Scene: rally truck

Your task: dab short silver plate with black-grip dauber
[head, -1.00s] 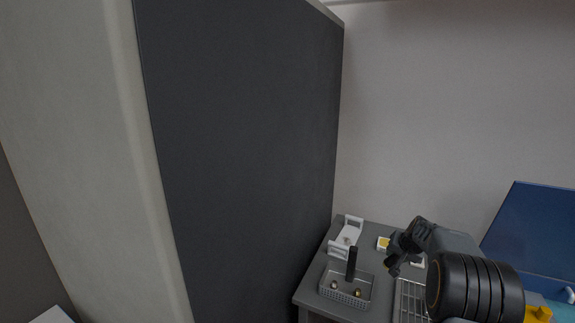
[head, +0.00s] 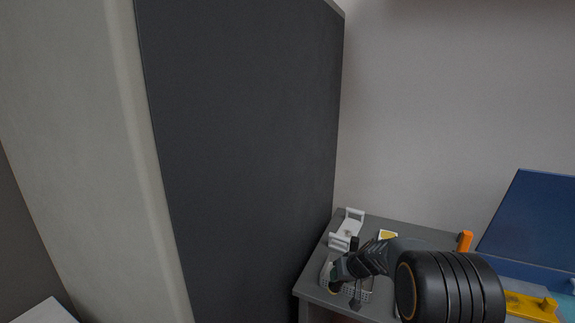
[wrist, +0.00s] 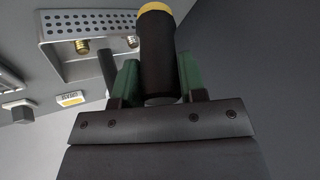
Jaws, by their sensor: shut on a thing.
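My gripper (head: 338,280) is at the bench's left part, over the perforated silver tray (head: 366,295), and covers much of it. In the wrist view my green fingers (wrist: 155,85) are shut on a black cylinder with a yellow end (wrist: 157,45), which looks like the black-grip dauber. The yellow end points away from the wrist. The tray also shows in the wrist view (wrist: 62,60), with two brass-coloured fittings (wrist: 82,47) near its perforated wall. I cannot single out a short silver plate for certain.
A dark post (wrist: 108,72) stands at the tray, left of the held cylinder. A white bracket (head: 347,228) and a yellow-topped white block (head: 387,235) lie behind. A tall dark panel (head: 240,150) borders the bench on the left. A blue panel (head: 535,225) stands right.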

